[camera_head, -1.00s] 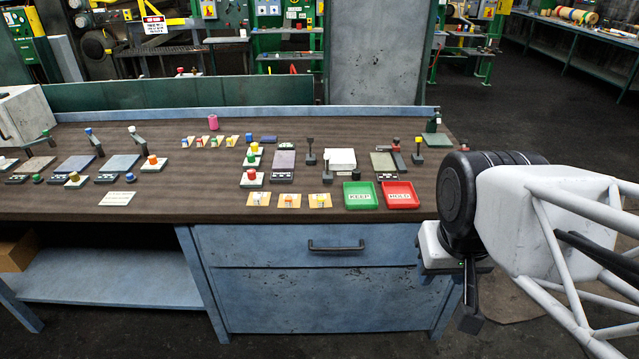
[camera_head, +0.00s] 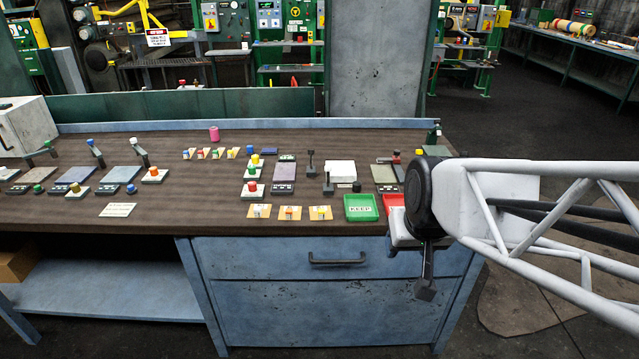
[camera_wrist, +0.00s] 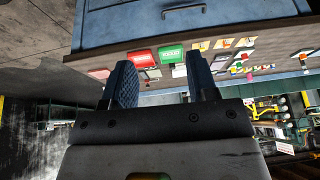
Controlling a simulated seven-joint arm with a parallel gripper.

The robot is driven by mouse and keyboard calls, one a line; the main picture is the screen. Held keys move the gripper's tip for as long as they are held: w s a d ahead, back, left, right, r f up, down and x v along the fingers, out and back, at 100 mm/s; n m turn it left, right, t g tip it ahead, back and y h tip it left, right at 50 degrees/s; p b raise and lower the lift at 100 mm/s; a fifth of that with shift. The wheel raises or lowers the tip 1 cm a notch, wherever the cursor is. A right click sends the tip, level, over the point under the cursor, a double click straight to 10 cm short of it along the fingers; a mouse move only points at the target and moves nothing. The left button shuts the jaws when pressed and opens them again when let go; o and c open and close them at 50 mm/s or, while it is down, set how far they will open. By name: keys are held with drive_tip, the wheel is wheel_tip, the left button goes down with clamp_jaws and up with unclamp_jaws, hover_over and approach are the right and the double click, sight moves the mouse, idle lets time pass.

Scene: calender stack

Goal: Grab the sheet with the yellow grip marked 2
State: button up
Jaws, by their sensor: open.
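Three small tan sheets lie in a row near the bench's front edge: a left one (camera_head: 259,211), a middle one (camera_head: 289,213) with a reddish-orange mark, and a right one (camera_head: 320,213) with a yellow mark. Farther back, several small wedge-shaped pieces stand in a row, the rightmost (camera_head: 233,153) showing yellow. Numbers are too small to read. My gripper (camera_head: 426,288) hangs off the bench's front right, apart from all sheets. In the wrist view my gripper (camera_wrist: 158,62) is open and empty.
The green KEEP tray (camera_head: 361,207) lies between the sheets and my gripper. The red tray (camera_head: 393,201) beside it is mostly hidden by my arm. Upright black levers (camera_head: 328,184) and button blocks (camera_head: 253,190) stand behind the sheets. A drawer handle (camera_head: 338,261) juts below the bench top.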

drive_tip(key=w+a+f+t, duration=0.2)
drive_tip(key=w+a+f, duration=0.2)
drive_tip(key=w, duration=0.6)
drive_tip(key=w+a+f+t, duration=0.2)
drive_tip(key=w+a+f, duration=0.15)
drive_tip(key=w, duration=0.65)
drive_tip(key=t, duration=0.5)
approach(321, 210)
drive_tip(key=w, duration=0.2)
drive_tip(key=shift+d+f+n+y, duration=0.3)
drive_tip(key=shift+f, duration=0.15)
drive_tip(key=shift+w, duration=0.15)
drive_tip(key=shift+x, duration=1.2)
drive_tip(key=shift+w, duration=0.1)
drive_tip(key=shift+x, duration=2.5)
drive_tip(key=shift+a, duration=0.15)
clamp_jaws()
